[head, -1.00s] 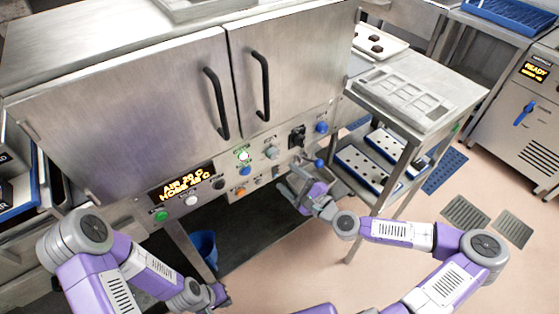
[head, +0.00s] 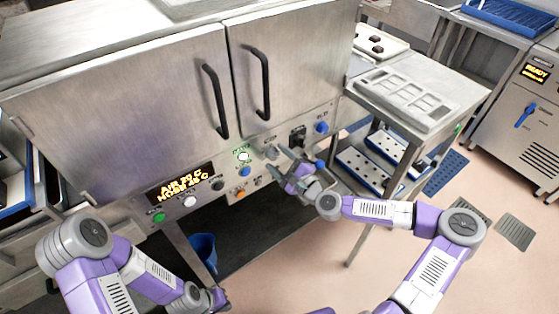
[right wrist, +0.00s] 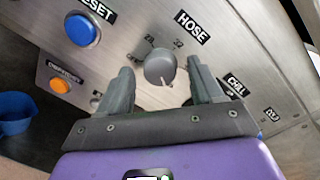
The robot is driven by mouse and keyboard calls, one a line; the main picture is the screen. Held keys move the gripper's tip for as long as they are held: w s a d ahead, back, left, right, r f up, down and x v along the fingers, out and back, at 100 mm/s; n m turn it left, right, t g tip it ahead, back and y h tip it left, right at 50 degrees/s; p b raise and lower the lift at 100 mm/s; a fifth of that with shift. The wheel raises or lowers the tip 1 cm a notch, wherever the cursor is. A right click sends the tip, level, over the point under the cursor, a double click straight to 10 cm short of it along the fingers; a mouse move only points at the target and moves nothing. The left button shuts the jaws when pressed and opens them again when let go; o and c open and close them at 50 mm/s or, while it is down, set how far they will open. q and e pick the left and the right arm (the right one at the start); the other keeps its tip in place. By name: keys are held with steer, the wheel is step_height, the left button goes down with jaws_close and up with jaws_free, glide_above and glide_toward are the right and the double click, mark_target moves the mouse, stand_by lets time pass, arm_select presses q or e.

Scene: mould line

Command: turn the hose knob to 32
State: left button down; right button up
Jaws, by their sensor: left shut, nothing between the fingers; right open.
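The hose knob (right wrist: 158,69) is a round grey knob under the HOSE label in the right wrist view. The marks 28 and 32 show above it. A pale line is at its lower edge; I cannot tell which mark it sets. In the head view the knob (head: 271,152) is on the cabinet's front panel. My right gripper (right wrist: 160,88) is open, with one finger on each side of the knob in the picture; contact is not clear. My right gripper also shows in the head view (head: 283,163). My left gripper (head: 221,298) is shut and empty, low in front of the cabinet.
A blue RESET button (right wrist: 82,30) and an orange button (right wrist: 60,85) are left of the knob. A lit display (head: 181,185) shows AIR and HOSE readings. A black switch (head: 298,136) and a blue knob (head: 321,128) are further right. A blue bucket (head: 203,250) stands below.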

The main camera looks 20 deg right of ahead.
steer(key=c, duration=1.1)
steer(key=shift+o, duration=0.2)
